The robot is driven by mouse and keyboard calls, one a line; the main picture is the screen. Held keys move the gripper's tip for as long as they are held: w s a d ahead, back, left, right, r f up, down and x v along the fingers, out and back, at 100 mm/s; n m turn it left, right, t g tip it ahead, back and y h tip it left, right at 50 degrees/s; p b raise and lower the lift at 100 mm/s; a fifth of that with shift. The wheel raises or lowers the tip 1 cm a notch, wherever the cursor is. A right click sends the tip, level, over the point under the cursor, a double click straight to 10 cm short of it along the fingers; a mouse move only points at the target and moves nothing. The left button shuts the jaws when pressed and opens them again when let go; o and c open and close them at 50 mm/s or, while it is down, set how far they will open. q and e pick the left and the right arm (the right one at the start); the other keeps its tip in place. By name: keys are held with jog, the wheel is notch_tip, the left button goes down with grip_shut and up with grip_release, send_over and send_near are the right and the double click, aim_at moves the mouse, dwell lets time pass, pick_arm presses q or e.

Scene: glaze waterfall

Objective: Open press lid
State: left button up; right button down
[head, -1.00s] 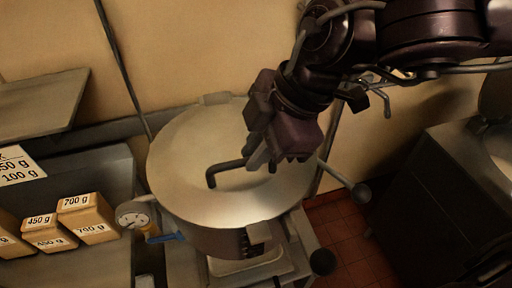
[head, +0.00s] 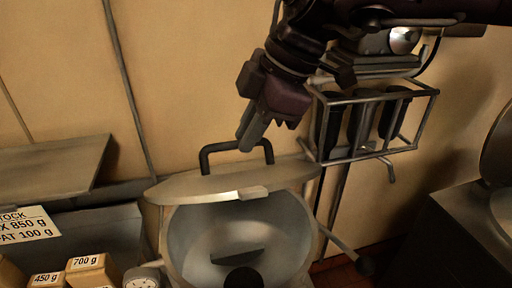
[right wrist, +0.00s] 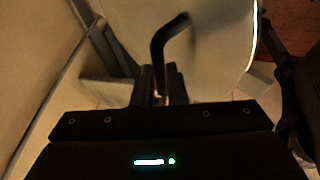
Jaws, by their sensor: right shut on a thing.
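The press lid (head: 225,184) is a pale metal disc, tilted up at the back of the round press pot (head: 186,235). The pot's open inside shows below it, with a dark piece (head: 238,256) in it. A dark bent handle (head: 205,158) stands on the lid. My right gripper (head: 248,138) is shut on this handle near its right part. In the right wrist view the handle (right wrist: 160,45) runs out from between the fingers (right wrist: 159,90), with the lid (right wrist: 215,35) behind it. My left gripper is not in view.
A wire rack (head: 370,125) with dark items hangs on the wall, right of my gripper. Labelled blocks (head: 92,268) and a stock sign (head: 27,229) are at lower left. A dark cabinet (head: 455,235) stands at right. A side lever (head: 343,250) sticks out from the pot.

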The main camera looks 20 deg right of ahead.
jog(key=shift+w+r, duration=0.1)
jog(key=shift+w, duration=0.35)
jog(key=shift+d, duration=0.1)
jog(key=c, duration=1.9)
grip_release()
jog(key=shift+o, duration=1.3)
jog(key=shift+w, duration=0.2)
jog(key=shift+o, duration=0.9)
jog(key=shift+w+f, duration=0.25)
jog(key=shift+w, duration=0.45)
jog(key=shift+s+r, duration=0.3)
jog(key=shift+s, duration=0.2)
jog(key=v, duration=0.6)
jog(key=shift+w+r+b, duration=0.1)
jog(key=shift+w+b, duration=0.05)
jog(key=shift+b, duration=0.2)
jog(key=shift+s+d+r, duration=0.25)
jog(key=shift+d+r, duration=0.05)
jog(key=shift+r, duration=0.25)
